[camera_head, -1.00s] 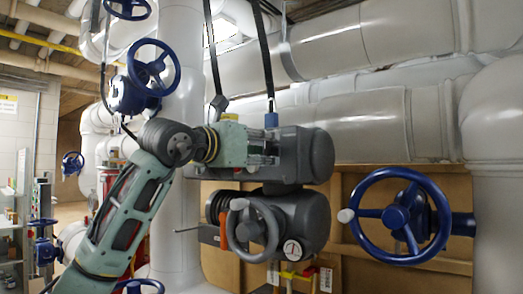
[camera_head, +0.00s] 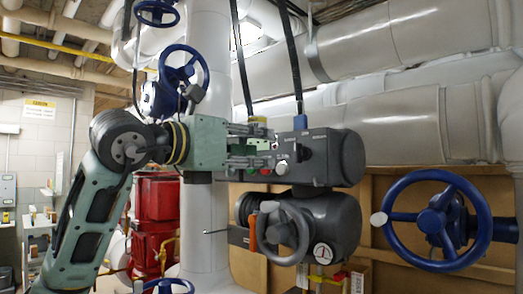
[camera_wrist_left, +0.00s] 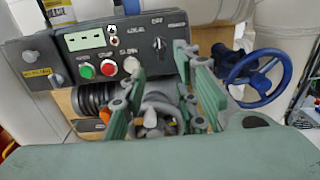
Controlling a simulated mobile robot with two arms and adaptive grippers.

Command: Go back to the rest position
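My left gripper (camera_head: 268,150) reaches in from the left. Its fingers stand apart with nothing between them, and both green fingers show in the left wrist view (camera_wrist_left: 160,90). They are in front of the left part of a dark grey valve actuator (camera_head: 342,158). The actuator's panel, with a green button (camera_wrist_left: 86,72), a red button (camera_wrist_left: 108,68), a white button (camera_wrist_left: 131,64) and a black knob (camera_wrist_left: 159,44), lies beyond the fingers in the wrist view. I see no contact with it. My right gripper is not in view.
A grey handwheel (camera_head: 284,232) with an orange lever (camera_head: 252,234) sits below the panel. A large blue handwheel (camera_head: 435,219) stands at the right. Red equipment (camera_head: 156,205) and a grey vertical pipe (camera_head: 205,235) are behind my left arm.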

